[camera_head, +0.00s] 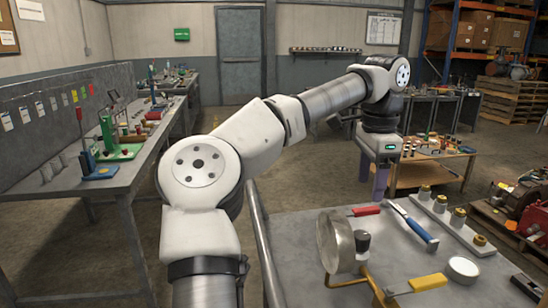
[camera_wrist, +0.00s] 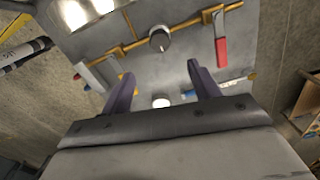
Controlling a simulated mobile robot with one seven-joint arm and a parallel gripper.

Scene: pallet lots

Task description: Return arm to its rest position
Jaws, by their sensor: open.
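My arm stretches from the lower left of the head view, up and across to the right, with its elbow raised. My gripper (camera_head: 380,182) points down near the far edge of the grey workbench (camera_head: 292,222). In the wrist view its two purple fingers (camera_wrist: 162,88) stand apart with nothing between them. The bench top lies below and beyond them, with a small white round thing seen between the tips.
The bench holds a round glass disc on a brass stand (camera_head: 335,243), a blue-handled tool (camera_head: 413,223), a red-handled piece (camera_head: 366,211) and a white strip with several small jars (camera_head: 440,212). A long cluttered bench (camera_head: 115,185) runs along the left. Open floor lies between.

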